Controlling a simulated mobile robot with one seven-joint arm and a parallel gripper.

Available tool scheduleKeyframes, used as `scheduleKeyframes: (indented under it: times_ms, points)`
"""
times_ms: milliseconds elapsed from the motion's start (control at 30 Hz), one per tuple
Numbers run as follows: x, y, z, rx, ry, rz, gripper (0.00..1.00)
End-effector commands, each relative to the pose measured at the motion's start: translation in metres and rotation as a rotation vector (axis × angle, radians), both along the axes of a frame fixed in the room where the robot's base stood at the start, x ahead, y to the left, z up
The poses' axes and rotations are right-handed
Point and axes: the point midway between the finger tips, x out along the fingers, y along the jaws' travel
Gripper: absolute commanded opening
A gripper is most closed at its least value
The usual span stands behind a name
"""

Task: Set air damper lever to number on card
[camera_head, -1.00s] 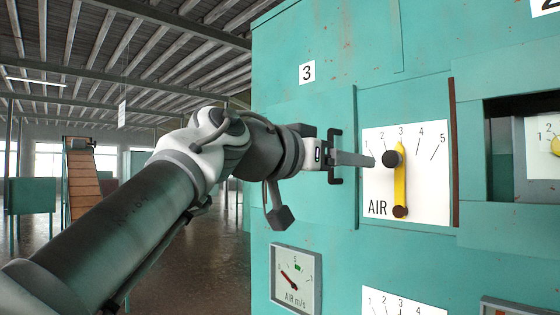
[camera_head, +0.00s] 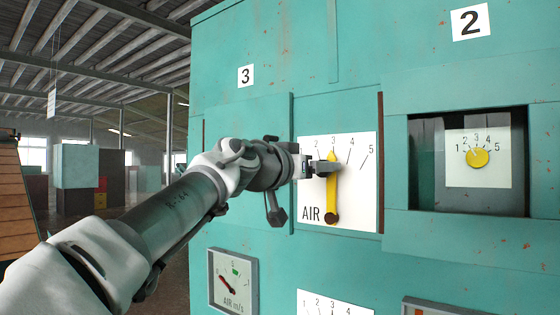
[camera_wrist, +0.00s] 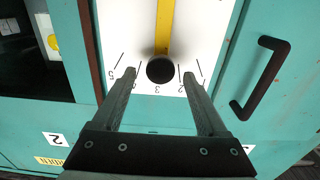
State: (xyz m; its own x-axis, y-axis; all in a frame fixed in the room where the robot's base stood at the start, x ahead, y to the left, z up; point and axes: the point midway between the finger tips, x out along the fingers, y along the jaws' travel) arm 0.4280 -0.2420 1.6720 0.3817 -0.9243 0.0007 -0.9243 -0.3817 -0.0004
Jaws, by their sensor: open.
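The yellow air damper lever (camera_head: 332,197) stands nearly upright on a white AIR scale plate (camera_head: 365,202) marked up to 5. It points about at the 3. Its dark round knob (camera_wrist: 160,69) shows in the wrist view, where the plate is upside down. My gripper (camera_head: 334,168) is at the top of the lever, its fingers covering most of the knob in the head view. In the wrist view my gripper (camera_wrist: 160,75) is open, with one fingertip on each side of the knob. Contact cannot be told. I cannot make out a number card.
A recess to the right holds a yellow dial (camera_head: 478,158) on a white plate, below a label 2 (camera_head: 470,22). An AIR gauge (camera_head: 233,280) is below. A dark handle (camera_wrist: 262,80) shows in the wrist view.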

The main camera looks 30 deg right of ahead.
Motion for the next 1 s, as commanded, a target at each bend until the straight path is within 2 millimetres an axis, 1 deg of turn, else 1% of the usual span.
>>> scheduleKeyframes:
  times_ms: [33,100,300,667,767,800,867,1000]
  points:
    - [0.002,-0.009,0.002,0.001,-0.001,-0.003,0.76]
    - [0.006,-0.016,0.002,0.000,0.000,-0.002,0.76]
    - [0.012,-0.030,0.001,0.000,0.000,-0.001,0.76]
    - [0.014,-0.033,0.000,-0.001,0.000,0.000,0.76]
    - [0.014,-0.033,0.000,0.000,0.000,0.000,0.60]
    - [0.014,-0.033,0.000,-0.001,0.000,0.000,0.52]
    - [0.014,-0.033,0.000,-0.001,0.000,0.000,0.42]
    - [0.014,-0.033,0.000,-0.001,0.000,0.000,0.16]
